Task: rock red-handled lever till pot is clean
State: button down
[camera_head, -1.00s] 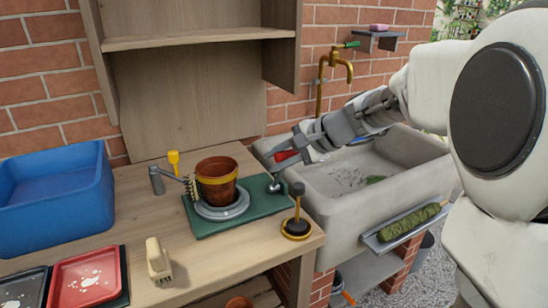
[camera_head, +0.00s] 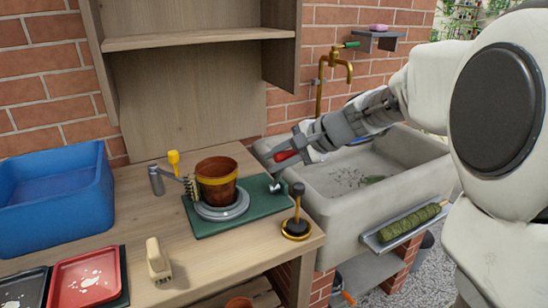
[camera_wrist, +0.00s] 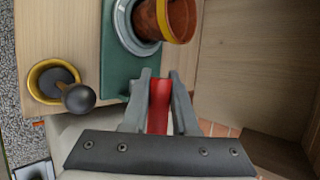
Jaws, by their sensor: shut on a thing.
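The terracotta pot (camera_head: 217,183) with a yellow band stands upright on a grey round turntable (camera_head: 222,212) on a green base (camera_head: 258,207). Dark marks show on its wall. A brush (camera_head: 192,188) on a metal post stands close against the pot's left side. My gripper (camera_head: 287,157) is to the right of the pot, shut on the red lever handle (camera_head: 285,155). In the wrist view the red handle (camera_wrist: 159,103) lies between both fingers, and the pot (camera_wrist: 178,18) shows at the top. The lever's lower end is partly hidden.
A black-knobbed tool in a brass-rimmed holder (camera_head: 296,228) stands at the bench's front right corner. The stone sink (camera_head: 345,200) is right of the bench. A blue tub (camera_head: 55,200), a red tray (camera_head: 88,280) and a hand brush (camera_head: 158,262) are at left.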

jog(key=shift+r, duration=0.35)
jog(key=c, duration=0.9)
grip_release()
jog(key=shift+d, duration=0.1)
jog(key=shift+o, duration=1.1)
jog(key=shift+f, duration=0.15)
jog(key=shift+s, duration=0.1)
jog(key=p+v, duration=0.4)
jog(key=v, duration=1.3)
jog(key=shift+s+d+p, duration=0.15)
jog(key=shift+s+p, duration=0.05)
jog(key=shift+p, duration=0.2)
